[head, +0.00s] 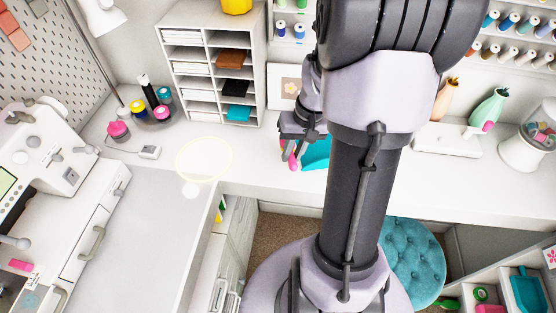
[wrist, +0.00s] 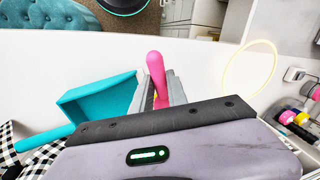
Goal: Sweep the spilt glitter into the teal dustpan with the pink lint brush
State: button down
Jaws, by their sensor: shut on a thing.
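My gripper (head: 301,137) is shut on the pink lint brush (head: 292,161), low over the white counter. In the wrist view the brush's rounded pink end (wrist: 155,64) stands out between the grey fingers (wrist: 165,88); the rest is hidden. The teal dustpan (head: 317,154) is just right of the brush in the head view, partly hidden by my arm. In the wrist view it lies left of the fingers (wrist: 98,100), its handle toward the lower left. I cannot make out any glitter grains.
A thin pale-yellow ring (head: 205,159) marks bare counter left of the brush. A white machine (head: 45,150) is at left. A teal stool (head: 413,262) is below the counter.

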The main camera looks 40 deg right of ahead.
aim_at(289, 170)
jog(key=shift+w+f, duration=0.2)
jog(key=shift+w, duration=0.55)
jog(key=shift+s+f, duration=0.25)
jog(key=shift+s, duration=0.05)
jog(key=b+x, duration=0.3)
jog(key=shift+d+f, duration=0.15)
jog(key=shift+d, duration=0.05)
jog(key=shift+s, duration=0.15)
jog(key=shift+f+b, duration=0.55)
jog(key=shift+b, duration=0.05)
jog(key=shift+s+d+r, duration=0.1)
jog(key=shift+s+d, duration=0.2)
jog(key=shift+d, duration=0.2)
jog(key=shift+s+d+r, duration=0.1)
jog(key=shift+s+d, duration=0.2)
jog(key=shift+d, duration=0.25)
jog(key=shift+r+p, duration=0.3)
jog(key=shift+p, duration=0.15)
jog(key=shift+s+d, duration=0.6)
jog(key=shift+d, duration=0.3)
